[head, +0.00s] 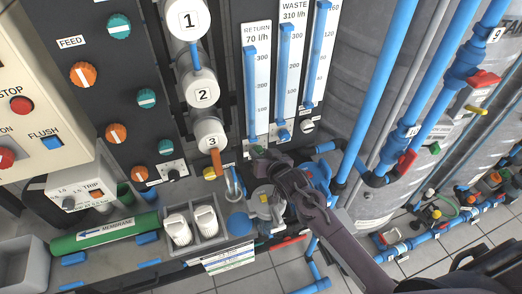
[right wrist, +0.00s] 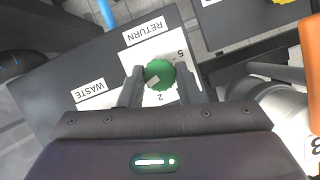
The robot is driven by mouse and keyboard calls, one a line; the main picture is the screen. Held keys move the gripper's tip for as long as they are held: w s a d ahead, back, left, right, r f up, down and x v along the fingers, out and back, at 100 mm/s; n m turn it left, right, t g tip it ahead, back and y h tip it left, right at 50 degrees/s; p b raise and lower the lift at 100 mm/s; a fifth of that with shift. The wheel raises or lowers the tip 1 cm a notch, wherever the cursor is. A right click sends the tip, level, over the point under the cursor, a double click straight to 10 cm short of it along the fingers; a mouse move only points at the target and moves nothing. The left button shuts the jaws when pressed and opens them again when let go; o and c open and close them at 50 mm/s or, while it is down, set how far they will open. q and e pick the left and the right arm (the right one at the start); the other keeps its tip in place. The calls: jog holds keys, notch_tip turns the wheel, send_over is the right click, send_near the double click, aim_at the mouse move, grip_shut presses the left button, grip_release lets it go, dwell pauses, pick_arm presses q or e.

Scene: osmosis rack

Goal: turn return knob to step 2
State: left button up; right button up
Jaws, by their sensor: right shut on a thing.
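The green return knob (right wrist: 159,74) sits on a white dial plate (right wrist: 176,48) below the RETURN label (right wrist: 143,31) in the right wrist view. The figures 5 and 2 show on the plate, upside down. A pale mark on the knob lies on its lower left part, near the 2; its exact setting is hard to read. My right gripper (right wrist: 160,80) is shut on the knob, one finger on each side. In the head view my right gripper (head: 262,156) reaches the panel under the return flow meter (head: 250,95) and mostly hides the knob. My left gripper is not in view.
A WASTE label (right wrist: 90,90) lies beside the dial. The waste flow meter (head: 286,80) stands right of the return one. Blue pipes (head: 378,95) with red valves run at the right. A grey bin with white cartridges (head: 205,222) sits below left of my gripper.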

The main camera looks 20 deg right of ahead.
jog(key=n+h+p, duration=0.1)
jog(key=n+h, duration=0.1)
jog(key=n, duration=0.1)
jog(key=shift+a, duration=0.2)
jog(key=n+h+p, duration=0.1)
jog(key=n+h, duration=0.2)
jog(key=shift+a+n+t, duration=0.1)
jog(key=shift+n+t, duration=0.2)
dwell(0.4)
jog(key=o, duration=1)
jog(key=shift+c, duration=0.2)
jog(key=b+v, duration=0.1)
jog(key=v, duration=0.6)
jog(key=shift+s, duration=0.4)
